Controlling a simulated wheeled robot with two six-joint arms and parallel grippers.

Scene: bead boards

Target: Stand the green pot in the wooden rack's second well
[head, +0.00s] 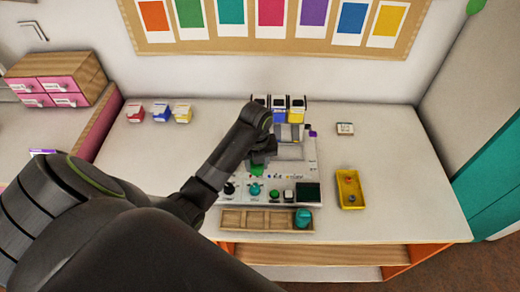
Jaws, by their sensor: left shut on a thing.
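The wooden rack (266,229) lies along the front of the table, with several wells in a row. A teal pot (303,219) stands in its rightmost well; the other wells look empty. My left arm reaches over the grey-white machine behind the rack. My left gripper (262,157) points down there and is shut on the green pot (257,170), of which only a small green part shows. The pot is behind the rack and apart from it; whether it touches the machine I cannot tell. My right gripper is not in view.
A yellow tray (359,202) with small items lies to the right. Red, blue and yellow boxes (158,113) stand at the back left. The table's right side is mostly clear.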

